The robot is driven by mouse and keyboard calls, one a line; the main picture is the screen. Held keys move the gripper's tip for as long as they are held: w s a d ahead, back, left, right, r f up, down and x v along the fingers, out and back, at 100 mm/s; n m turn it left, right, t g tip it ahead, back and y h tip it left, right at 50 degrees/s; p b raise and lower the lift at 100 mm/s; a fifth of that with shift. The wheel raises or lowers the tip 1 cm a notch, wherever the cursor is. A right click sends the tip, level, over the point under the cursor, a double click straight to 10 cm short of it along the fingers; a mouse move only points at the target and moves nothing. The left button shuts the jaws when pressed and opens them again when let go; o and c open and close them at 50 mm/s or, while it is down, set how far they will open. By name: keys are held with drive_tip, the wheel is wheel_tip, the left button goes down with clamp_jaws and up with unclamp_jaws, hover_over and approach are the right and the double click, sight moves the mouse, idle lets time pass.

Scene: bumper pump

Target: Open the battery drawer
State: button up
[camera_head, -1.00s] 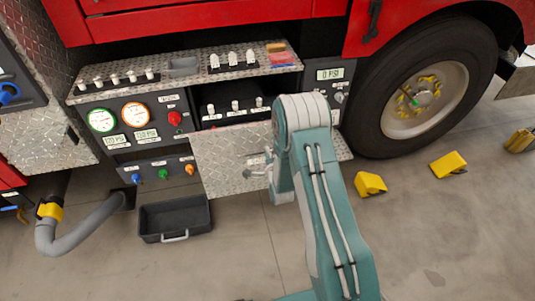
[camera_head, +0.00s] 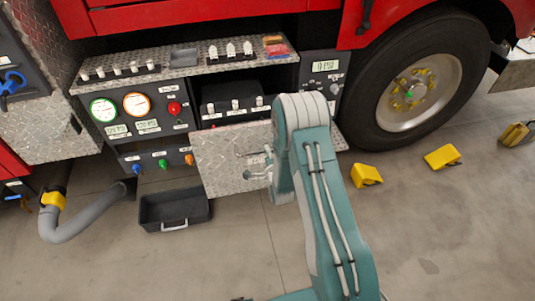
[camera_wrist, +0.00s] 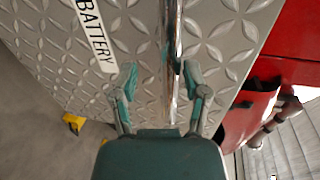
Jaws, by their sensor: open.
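The battery drawer has a diamond-plate metal front (camera_head: 218,160), low on the truck's side. In the wrist view the front (camera_wrist: 55,55) fills most of the picture and bears a white "BATTERY" label (camera_wrist: 92,35). A shiny bar handle (camera_wrist: 171,50) runs along that front. My gripper (camera_wrist: 160,80) is open, one finger on each side of the handle. Whether the fingers touch it, I cannot tell. In the head view my gripper (camera_head: 250,162) is small in front of the drawer front, partly hidden by my arm. A dark opening above the front shows a black box (camera_head: 228,96).
A gauge panel (camera_head: 137,112) is left of the drawer. A black bin (camera_head: 172,222) stands on the floor below. A grey hose (camera_head: 90,218) lies left. The truck wheel (camera_head: 415,85) and yellow chocks (camera_head: 367,175) are right.

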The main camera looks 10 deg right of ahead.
drive_tip(key=shift+r, duration=0.1)
drive_tip(key=v, duration=1.1)
drive_tip(key=shift+s, duration=0.4)
